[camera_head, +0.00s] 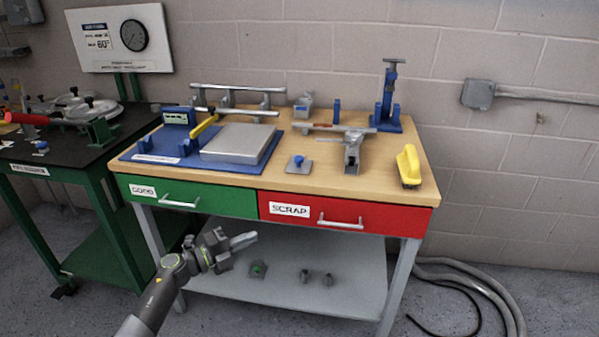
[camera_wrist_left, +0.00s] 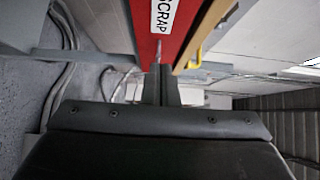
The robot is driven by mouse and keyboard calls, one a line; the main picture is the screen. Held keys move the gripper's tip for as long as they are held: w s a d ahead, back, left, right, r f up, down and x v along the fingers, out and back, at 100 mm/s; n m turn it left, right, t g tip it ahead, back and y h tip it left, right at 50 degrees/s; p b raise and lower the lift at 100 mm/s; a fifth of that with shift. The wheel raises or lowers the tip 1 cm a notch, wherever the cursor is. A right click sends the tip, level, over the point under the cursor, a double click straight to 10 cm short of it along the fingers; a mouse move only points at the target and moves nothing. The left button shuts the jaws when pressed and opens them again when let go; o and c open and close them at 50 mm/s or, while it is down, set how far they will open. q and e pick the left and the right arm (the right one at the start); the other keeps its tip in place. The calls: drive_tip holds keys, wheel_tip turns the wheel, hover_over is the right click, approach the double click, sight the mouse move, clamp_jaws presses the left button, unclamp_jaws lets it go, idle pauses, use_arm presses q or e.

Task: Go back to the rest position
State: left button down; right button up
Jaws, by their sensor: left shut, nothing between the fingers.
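My left gripper (camera_head: 244,241) comes in from the lower left in the head view. It is shut and empty, in front of the workbench below the green drawer (camera_head: 188,196) and the red drawer (camera_head: 345,213). It appears apart from the bench. In the left wrist view the shut fingers (camera_wrist_left: 160,84) point forward, with the red drawer (camera_wrist_left: 160,48) and its SCRAP label above them. My right gripper is not in view.
The wooden workbench (camera_head: 400,190) holds a blue mat with a grey plate (camera_head: 239,143), a vise-like fixture (camera_head: 353,150) and a yellow brush (camera_head: 409,166). Small parts lie on the lower shelf (camera_head: 350,280). A dark green-framed table (camera_head: 60,160) stands left. Hoses (camera_head: 480,290) lie on the floor right.

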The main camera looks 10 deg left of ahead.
use_arm(q)
drive_tip(key=s+a+f+n+g+y+p, duration=0.1)
drive_tip(key=s+a+f+n+y+p, duration=0.35)
drive_tip(key=s+f+n, duration=0.75)
drive_tip(key=s+a+f+n+y+p, duration=0.2)
drive_tip(key=s+a+f+n+y, duration=0.45)
drive_tip(key=f, duration=0.85)
drive_tip(key=s+d+f+n+g+y+p, duration=0.1)
drive_tip(key=s+d+f+n+g, duration=0.1)
drive_tip(key=s, duration=1)
drive_tip(key=s+d+f+n+g+y+p, duration=0.1)
drive_tip(key=s+f+n+g, duration=0.3)
drive_tip(key=s, duration=0.9)
drive_tip(key=s+d+f+n+g+p, duration=0.1)
drive_tip(key=s+f, duration=0.5)
drive_tip(key=s, duration=0.7)
drive_tip(key=d+n+g, duration=0.1)
drive_tip(key=n+g, duration=0.1)
drive_tip(key=g, duration=0.1)
drive_tip(key=shift+s+d+g+y, duration=0.2)
drive_tip(key=shift+d+g+y, duration=0.1)
drive_tip(key=shift+y, duration=0.1)
